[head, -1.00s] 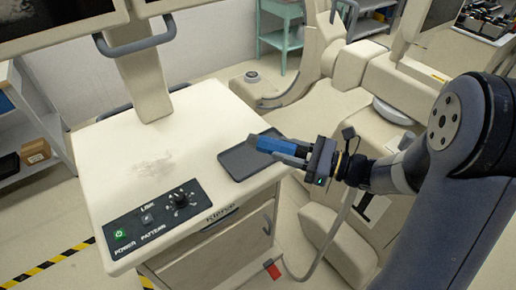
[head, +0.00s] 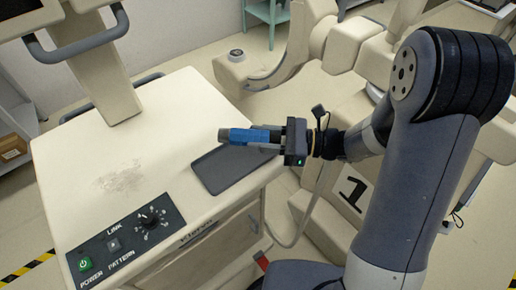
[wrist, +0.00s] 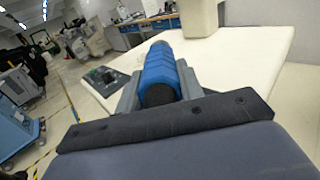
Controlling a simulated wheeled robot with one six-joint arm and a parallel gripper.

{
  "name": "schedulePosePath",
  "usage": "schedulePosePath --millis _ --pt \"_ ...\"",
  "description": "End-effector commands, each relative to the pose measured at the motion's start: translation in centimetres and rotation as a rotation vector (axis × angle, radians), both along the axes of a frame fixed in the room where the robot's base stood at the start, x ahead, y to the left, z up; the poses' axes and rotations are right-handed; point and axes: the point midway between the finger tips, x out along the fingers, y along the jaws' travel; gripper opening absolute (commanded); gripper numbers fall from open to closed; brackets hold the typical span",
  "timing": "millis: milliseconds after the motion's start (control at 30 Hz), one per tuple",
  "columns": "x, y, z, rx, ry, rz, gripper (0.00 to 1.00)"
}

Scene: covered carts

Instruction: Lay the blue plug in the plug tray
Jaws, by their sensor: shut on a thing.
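My gripper (head: 268,138) is shut on the blue plug (head: 247,135), which lies roughly level between the fingers and points left in the head view. In the wrist view the plug (wrist: 161,73) sits between both fingers, its dark end toward the camera. The plug tray (head: 211,178) is a flat dark grey tray at the right edge of the cart top. The plug is above the tray's far part in the head view. The height of the gap between them is hard to tell. The tray does not show clearly in the wrist view.
The cream cart top (head: 110,150) is mostly clear, with a brownish smudge. A control panel (head: 125,240) with a knob and a green power button is at its front. A monitor post (head: 103,65) rises at the back. Another cream machine (head: 330,90) stands beyond the cart.

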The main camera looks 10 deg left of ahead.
Motion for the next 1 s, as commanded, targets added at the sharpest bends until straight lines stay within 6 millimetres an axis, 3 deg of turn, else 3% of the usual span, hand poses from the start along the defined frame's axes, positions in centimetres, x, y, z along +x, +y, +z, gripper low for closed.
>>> schedulePosePath --millis 500,1000 --pt "0.0 0.0 -4.8 0.001 0.002 -0.001 0.00" --pt "0.0 0.0 -5.7 0.001 -0.001 -0.001 0.00"
